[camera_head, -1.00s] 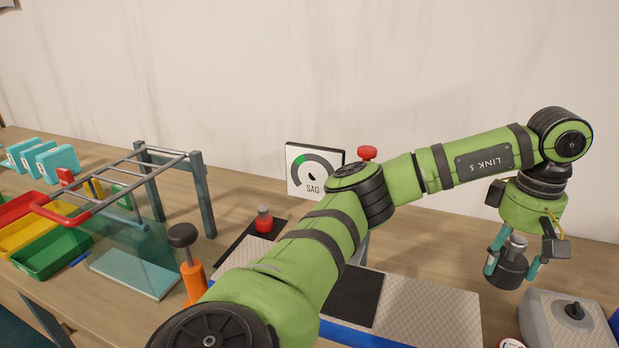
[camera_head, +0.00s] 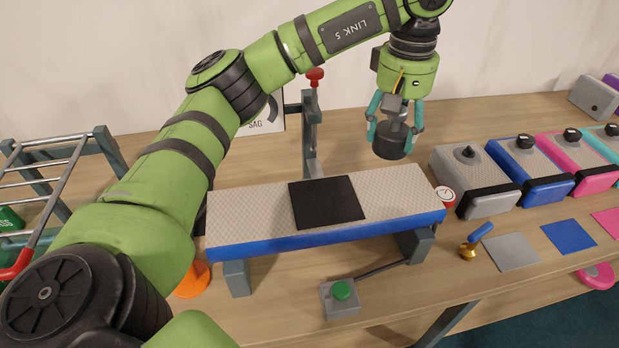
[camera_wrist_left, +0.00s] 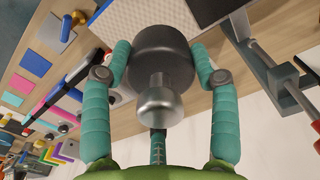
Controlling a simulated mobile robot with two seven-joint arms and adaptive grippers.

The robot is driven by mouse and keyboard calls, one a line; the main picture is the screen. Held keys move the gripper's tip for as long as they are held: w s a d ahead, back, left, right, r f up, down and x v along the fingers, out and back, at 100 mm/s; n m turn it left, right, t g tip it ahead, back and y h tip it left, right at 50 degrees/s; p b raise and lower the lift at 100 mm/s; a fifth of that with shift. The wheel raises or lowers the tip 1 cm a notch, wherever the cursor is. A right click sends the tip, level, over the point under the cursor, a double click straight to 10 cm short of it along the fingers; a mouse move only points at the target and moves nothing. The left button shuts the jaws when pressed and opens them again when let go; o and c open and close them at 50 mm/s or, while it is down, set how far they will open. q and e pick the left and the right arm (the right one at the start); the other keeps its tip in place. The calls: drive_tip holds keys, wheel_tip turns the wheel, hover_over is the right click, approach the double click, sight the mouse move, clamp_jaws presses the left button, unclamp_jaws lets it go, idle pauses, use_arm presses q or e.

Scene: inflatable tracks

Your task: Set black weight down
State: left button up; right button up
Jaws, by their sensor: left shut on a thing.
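The black weight (camera_head: 391,139) is a dark cylinder with a metal knob on top. My left gripper (camera_head: 397,122) is shut on it and holds it upright behind the right part of the padded bench. In the left wrist view, the weight (camera_wrist_left: 161,55) sits between the teal fingers of the left gripper (camera_wrist_left: 160,68), its silver knob toward the camera. Whether its underside touches anything cannot be told. A black square pad (camera_head: 326,202) lies bare on the bench's grey patterned top. My right gripper is not in view.
The grey bench with a blue edge (camera_head: 408,192) stands mid-table. Behind it rises a post with a red knob (camera_head: 315,75). A red-rimmed gauge (camera_head: 445,195) and grey, blue and pink boxes are at right. A green button box (camera_head: 341,297) is in front.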

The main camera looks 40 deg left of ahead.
use_arm(q)
drive_tip(key=s+a+f, duration=0.2)
drive_tip(key=s+a+f+p, duration=0.1)
drive_tip(key=s+a+f, duration=0.1)
drive_tip(key=s, duration=0.1)
drive_tip(key=s+a+f+p, duration=0.1)
drive_tip(key=s+a+f, duration=0.1)
drive_tip(key=s+a, duration=0.1)
drive_tip(key=shift+s+f, duration=0.25)
drive_tip(key=shift+f, duration=0.05)
drive_tip(key=shift+s+a+f+p, duration=0.1)
drive_tip(key=shift+f+p, duration=0.65)
drive_tip(key=shift+f, duration=1.35)
